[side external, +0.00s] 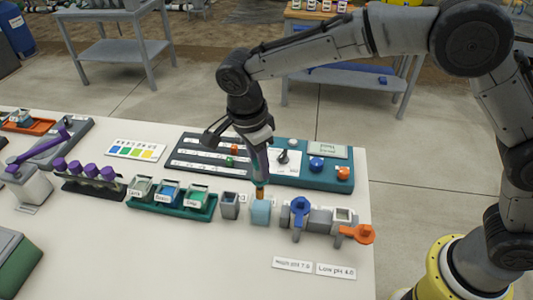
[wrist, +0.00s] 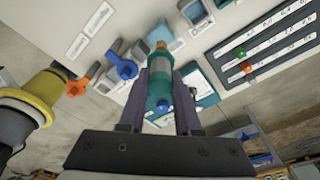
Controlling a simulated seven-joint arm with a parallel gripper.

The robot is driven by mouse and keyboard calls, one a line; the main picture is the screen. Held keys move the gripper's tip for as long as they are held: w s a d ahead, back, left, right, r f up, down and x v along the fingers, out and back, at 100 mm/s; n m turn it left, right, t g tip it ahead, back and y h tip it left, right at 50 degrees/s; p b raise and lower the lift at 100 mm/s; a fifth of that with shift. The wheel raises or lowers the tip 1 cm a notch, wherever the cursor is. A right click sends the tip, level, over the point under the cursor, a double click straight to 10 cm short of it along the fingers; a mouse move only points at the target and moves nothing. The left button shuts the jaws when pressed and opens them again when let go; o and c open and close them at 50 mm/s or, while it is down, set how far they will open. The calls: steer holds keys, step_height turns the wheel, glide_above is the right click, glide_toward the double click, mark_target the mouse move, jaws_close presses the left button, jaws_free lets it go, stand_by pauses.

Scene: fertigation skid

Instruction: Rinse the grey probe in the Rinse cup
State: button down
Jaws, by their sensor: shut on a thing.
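My gripper (side external: 258,172) points down and is shut on a probe. In the wrist view the probe (wrist: 160,72) has a teal and grey body, a blue end and an orange part toward its tip, between the two purple fingers (wrist: 161,95). In the side view its orange part (side external: 260,191) shows right at the top of a light blue cup (side external: 261,213). The probe looks upright; I cannot tell how far its tip is inside. A grey cup (side external: 229,206) stands just left of the light blue cup. I cannot read which cup is labelled Rinse.
A blue-handled valve (side external: 300,208) and an orange-handled valve (side external: 358,233) stand close on the right. A green tray (side external: 172,212) with labelled containers is on the left. A dark panel (side external: 205,163) and a teal panel (side external: 325,180) lie behind. The front table is mostly clear.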

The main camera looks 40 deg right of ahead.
mark_target(260, 181)
steer(key=shift+f, duration=3.65)
steer(key=shift+r, duration=0.85)
steer(key=shift+f, duration=0.1)
steer(key=shift+f, duration=0.75)
steer(key=shift+r, duration=0.15)
steer(key=shift+r, duration=0.7)
steer(key=shift+f, duration=0.1)
